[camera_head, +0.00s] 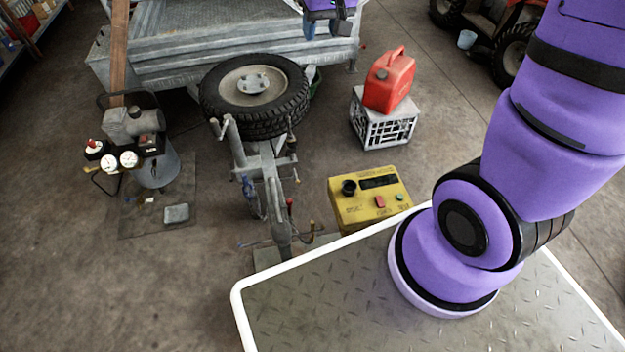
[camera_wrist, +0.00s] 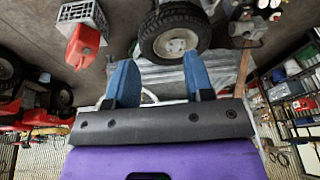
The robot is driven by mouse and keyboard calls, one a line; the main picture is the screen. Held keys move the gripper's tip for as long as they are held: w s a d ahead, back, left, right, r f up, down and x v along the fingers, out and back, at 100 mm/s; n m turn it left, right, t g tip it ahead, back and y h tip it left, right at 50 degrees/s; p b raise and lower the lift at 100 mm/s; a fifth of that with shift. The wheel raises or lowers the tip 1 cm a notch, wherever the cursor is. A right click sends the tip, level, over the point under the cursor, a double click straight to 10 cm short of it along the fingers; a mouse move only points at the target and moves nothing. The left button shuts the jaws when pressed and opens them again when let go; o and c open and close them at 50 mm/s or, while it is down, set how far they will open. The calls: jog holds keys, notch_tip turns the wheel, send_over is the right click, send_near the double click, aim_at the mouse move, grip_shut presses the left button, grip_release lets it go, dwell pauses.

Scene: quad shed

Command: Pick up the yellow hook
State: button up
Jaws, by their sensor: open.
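I cannot make out a yellow hook for certain in either view.
A spare tyre (camera_head: 288,107) lies on the trailer tongue. A red fuel can (camera_head: 388,80) stands on a white crate (camera_head: 384,126). A yellow control box (camera_head: 350,212) is beside my base. A compressor (camera_head: 160,165) stands at left.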

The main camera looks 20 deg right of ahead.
jog(key=w+a+f+g, duration=0.15)
jog(key=w+f, duration=0.45)
jog(key=f, duration=0.8)
jog(key=m+g, duration=0.1)
jog(key=g, duration=0.1)
send_over(312, 222)
jog(key=shift+h, duration=0.3)
jog(key=f, duration=4.8)
jog(key=shift+d+f, duration=0.25)
jog(key=shift+d, duration=0.1)
notch_tip(312, 222, down, 5)
jog(key=shift+w+r, duration=0.1)
jog(key=shift+a+f, duration=0.15)
jog(key=shift+f, duration=1.25)
jog(key=shift+a+f, duration=0.15)
jog(key=shift+f, duration=1.2)
grip_shut()
